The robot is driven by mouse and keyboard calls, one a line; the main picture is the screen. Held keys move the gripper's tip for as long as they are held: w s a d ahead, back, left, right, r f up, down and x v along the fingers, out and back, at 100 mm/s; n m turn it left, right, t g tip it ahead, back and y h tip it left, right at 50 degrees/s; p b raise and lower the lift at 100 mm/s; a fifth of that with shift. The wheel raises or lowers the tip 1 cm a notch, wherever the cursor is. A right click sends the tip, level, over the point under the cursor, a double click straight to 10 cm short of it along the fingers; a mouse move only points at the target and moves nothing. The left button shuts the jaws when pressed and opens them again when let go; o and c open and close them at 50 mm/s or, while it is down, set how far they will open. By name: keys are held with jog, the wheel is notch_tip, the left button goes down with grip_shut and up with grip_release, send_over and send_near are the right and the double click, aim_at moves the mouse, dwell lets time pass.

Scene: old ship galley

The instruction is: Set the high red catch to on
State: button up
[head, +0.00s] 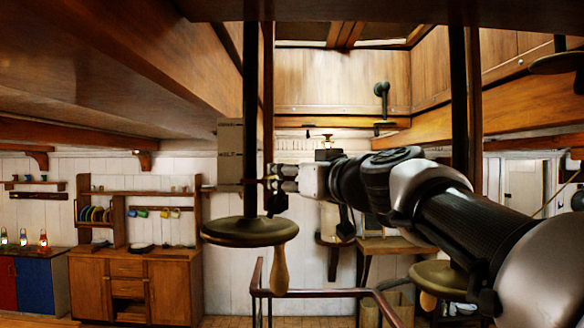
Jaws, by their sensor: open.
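I cannot make out a red catch for certain in the head view. A grey box or panel (230,138) with faint lettering stands beside a dark upright pole (250,100), left of my gripper. My gripper (268,187) is open at the end of my outstretched arm, close to the pole and the lower right edge of the panel. I see no object between the fingers. The pole and the fingers hide whatever lies directly behind them, and I cannot tell whether the gripper touches anything.
A round brass disc (244,232) with a hanging wooden handle (279,268) is just below my gripper. A dark red rail (310,293) runs lower down. A wooden cupboard (170,285) and several small lamps (43,241) stand at left. Beams (180,50) hang overhead.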

jog(key=shift+w+a, duration=0.25)
jog(key=shift+w, duration=0.15)
grip_shut()
dwell(0.4)
